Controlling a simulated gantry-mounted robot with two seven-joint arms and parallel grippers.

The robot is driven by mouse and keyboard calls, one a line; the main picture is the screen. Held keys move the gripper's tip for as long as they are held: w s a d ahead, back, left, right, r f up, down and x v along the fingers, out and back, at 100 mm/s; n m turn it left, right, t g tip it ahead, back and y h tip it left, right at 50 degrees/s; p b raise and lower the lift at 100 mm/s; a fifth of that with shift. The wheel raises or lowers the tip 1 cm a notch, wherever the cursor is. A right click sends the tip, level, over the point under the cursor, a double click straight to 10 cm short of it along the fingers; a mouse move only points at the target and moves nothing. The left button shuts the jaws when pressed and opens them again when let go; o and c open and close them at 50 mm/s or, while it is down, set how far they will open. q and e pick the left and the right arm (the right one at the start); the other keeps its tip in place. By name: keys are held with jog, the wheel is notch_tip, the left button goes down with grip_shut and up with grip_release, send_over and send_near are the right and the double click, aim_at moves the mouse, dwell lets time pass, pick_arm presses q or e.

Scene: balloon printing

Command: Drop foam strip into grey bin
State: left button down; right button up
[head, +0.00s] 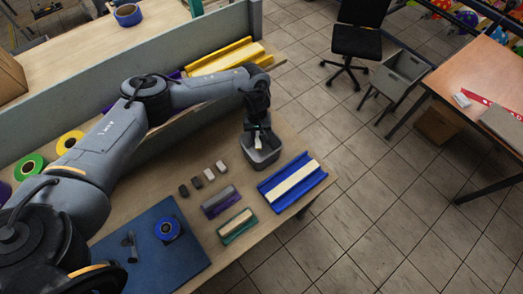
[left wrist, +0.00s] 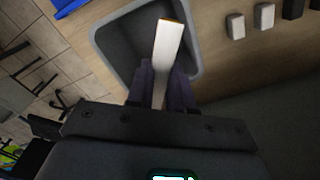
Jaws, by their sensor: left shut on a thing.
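The foam strip (left wrist: 168,42) is a short white piece with an orange-brown end. My left gripper (left wrist: 164,75) is shut on it and holds it over the open grey bin (left wrist: 188,18). In the head view the left gripper (head: 257,135) points down above the grey bin (head: 262,160), with the pale strip (head: 257,143) between its fingers. The bin stands near the table's far right edge. The strip's height above the bin floor is hard to tell. My right gripper is not in view.
A blue tray with a cream strip (head: 292,184) lies right of the bin. Several small blocks (head: 209,174) and two sponge-like pads (head: 236,225) lie in front. Yellow pieces (head: 225,57) lie behind, beside the grey partition (head: 130,72). A blue mat (head: 190,259) lies at the near left.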

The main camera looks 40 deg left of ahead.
pick_arm(q)
jog(key=c, duration=0.9)
grip_release()
jog(key=shift+r, duration=0.15)
notch_tip(320, 180, up, 6)
jog(key=shift+f+b, duration=0.25)
jog(key=shift+b, duration=0.1)
jog(key=shift+r+p, duration=0.7)
jog(key=shift+r, duration=1.9)
